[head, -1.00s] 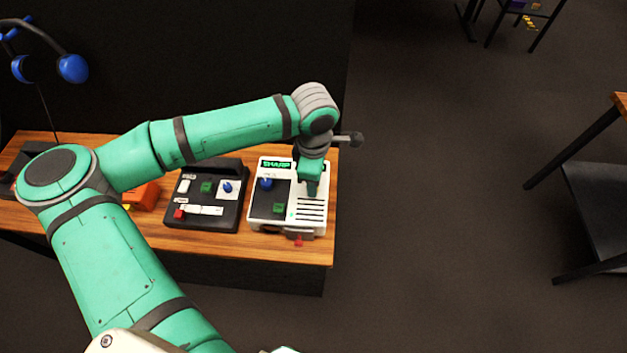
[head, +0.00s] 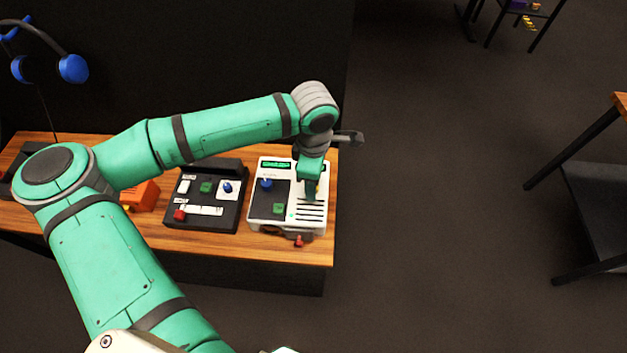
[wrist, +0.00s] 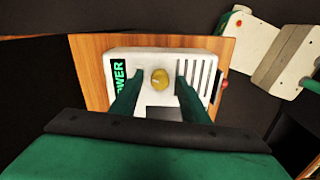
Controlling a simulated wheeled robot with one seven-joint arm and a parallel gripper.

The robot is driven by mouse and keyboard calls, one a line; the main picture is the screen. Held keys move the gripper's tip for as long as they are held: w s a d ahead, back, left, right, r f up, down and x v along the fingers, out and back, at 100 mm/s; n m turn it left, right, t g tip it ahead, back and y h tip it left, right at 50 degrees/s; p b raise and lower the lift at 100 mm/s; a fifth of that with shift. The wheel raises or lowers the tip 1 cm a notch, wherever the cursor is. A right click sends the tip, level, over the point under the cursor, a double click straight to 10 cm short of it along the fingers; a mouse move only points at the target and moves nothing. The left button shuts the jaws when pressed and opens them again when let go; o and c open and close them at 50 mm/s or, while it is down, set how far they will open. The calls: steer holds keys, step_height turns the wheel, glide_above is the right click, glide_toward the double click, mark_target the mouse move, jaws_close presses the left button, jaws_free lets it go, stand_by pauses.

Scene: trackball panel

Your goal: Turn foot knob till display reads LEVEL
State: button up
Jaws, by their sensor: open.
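The white device (head: 258,222) stands at the right end of the wooden bench. Its green display (head: 277,164) is too small to read in the head view. In the wrist view the display (wrist: 118,80) shows green letters ending in "OWER", with the start hidden. A yellow knob (wrist: 159,79) is on the device's top. My gripper (wrist: 159,74) is open, pointing down, with one finger on each side of this knob and a gap visible on both sides. In the head view my gripper (head: 311,192) is over the device's right part and hides most of the knob.

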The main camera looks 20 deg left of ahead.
step_height(320, 180, up, 10)
steer(key=shift+r, duration=0.25)
steer(key=shift+d, duration=0.1)
stand_by(0.5)
